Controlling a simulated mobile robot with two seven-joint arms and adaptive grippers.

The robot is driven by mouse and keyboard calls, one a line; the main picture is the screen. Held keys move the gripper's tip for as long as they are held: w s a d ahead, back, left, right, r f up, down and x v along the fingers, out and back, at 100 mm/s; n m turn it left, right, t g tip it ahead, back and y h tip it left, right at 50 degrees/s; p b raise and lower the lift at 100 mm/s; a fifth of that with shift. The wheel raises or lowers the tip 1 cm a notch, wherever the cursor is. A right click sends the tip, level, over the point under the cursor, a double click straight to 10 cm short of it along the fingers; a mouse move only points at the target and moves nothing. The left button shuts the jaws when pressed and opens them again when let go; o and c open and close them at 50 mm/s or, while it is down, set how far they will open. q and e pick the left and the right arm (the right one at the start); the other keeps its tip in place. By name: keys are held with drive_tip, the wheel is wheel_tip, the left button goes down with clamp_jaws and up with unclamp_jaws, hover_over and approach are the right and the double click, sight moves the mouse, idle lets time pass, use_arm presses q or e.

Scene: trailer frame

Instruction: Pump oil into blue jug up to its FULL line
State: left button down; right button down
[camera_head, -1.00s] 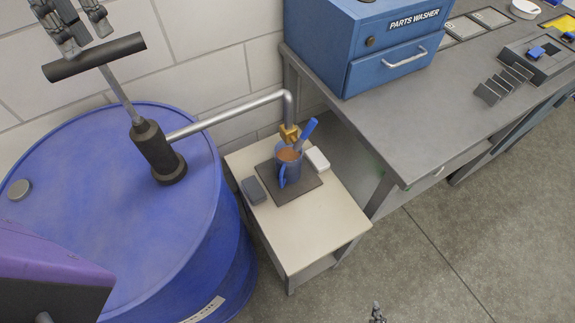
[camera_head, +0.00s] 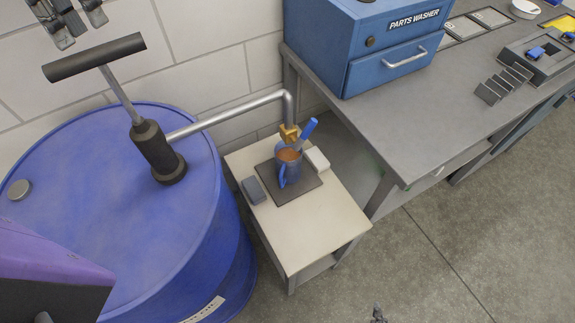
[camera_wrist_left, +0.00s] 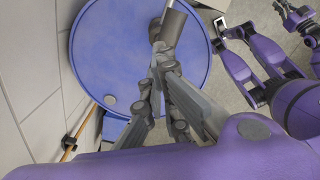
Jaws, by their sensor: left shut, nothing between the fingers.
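The blue jug (camera_head: 284,172) stands upright on a dark mat (camera_head: 305,190) on a small beige stand, below the brass spout tip (camera_head: 289,134). Brown oil (camera_head: 289,155) shows inside it; I cannot read a FULL line. The hand pump (camera_head: 158,152) rises from the blue drum (camera_head: 100,220), its black T-handle (camera_head: 95,57) raised on a grey rod. My left gripper (camera_head: 66,38) is shut and empty, just above the handle and apart from it; its fingers also show in the left wrist view (camera_wrist_left: 160,62). My right gripper (camera_head: 377,314) barely shows at the bottom edge.
A grey sponge-like block (camera_head: 253,190) and a white block (camera_head: 317,159) flank the jug on the stand (camera_head: 300,240). A grey workbench (camera_head: 400,130) with a blue parts washer (camera_head: 375,45) is at the right. A block wall is behind the drum.

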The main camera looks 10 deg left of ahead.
sight(91, 49)
use_arm(q)
drive_tip(key=shift+f, duration=2.7)
drive_tip(key=shift+r, duration=2.7)
drive_tip(key=shift+r, duration=2.5)
